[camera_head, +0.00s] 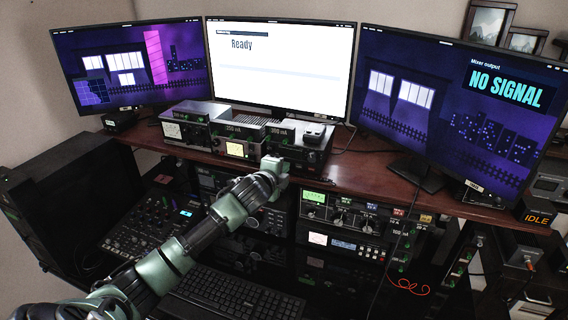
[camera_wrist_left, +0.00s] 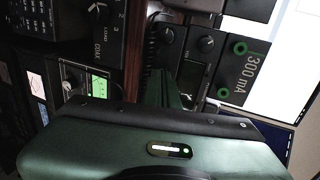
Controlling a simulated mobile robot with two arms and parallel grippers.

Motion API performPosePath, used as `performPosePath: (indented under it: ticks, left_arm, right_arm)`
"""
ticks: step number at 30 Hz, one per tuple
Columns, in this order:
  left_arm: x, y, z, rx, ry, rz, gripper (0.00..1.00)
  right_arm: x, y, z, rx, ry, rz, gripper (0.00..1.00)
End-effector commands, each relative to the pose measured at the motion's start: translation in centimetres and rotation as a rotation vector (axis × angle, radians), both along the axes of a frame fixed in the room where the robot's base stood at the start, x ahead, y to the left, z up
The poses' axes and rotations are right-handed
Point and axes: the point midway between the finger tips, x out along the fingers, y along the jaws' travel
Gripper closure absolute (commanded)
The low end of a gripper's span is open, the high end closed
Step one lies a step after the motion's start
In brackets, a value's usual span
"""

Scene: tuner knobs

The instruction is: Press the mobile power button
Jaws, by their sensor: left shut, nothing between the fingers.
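My left arm reaches in from the lower left in the head view. Its gripper (camera_head: 275,168) is shut and empty in front of the shelf edge, close to the boxes marked 250 mA and 300 mA. Dark finger parts show in the left wrist view (camera_wrist_left: 168,92), close to the 300 mA box (camera_wrist_left: 225,80). I cannot pick out a button labelled mobile power. A radio unit with a green display (camera_head: 315,198) and knobs sits below the shelf to the right of the gripper; a green display also shows in the wrist view (camera_wrist_left: 99,86). My right gripper is not in view.
The wooden shelf (camera_head: 375,178) has bare room at right. Three monitors stand behind; the middle one (camera_head: 280,65) reads Ready, the right one (camera_head: 450,100) NO SIGNAL. A keyboard (camera_head: 235,295) and a mixer panel (camera_head: 150,225) lie below. A red cable (camera_head: 408,286) hangs at lower right.

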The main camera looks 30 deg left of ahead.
Motion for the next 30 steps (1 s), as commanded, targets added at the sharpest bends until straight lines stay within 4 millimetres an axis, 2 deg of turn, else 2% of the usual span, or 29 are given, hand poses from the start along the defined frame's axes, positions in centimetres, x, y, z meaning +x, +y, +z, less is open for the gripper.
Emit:
performPosePath:
  ticks: [14,21,30]
  left_arm:
    - [0.7,0.1,0.0,0.001,0.001,0.000,1.00]
    - [2.2,0.6,0.1,0.000,-0.001,0.000,1.00]
    - [2.3,0.7,0.6,0.003,-0.011,0.001,1.00]
  right_arm:
    - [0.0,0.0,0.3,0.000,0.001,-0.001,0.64]
    - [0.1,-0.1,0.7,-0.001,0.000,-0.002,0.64]
    - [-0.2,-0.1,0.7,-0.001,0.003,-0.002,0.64]
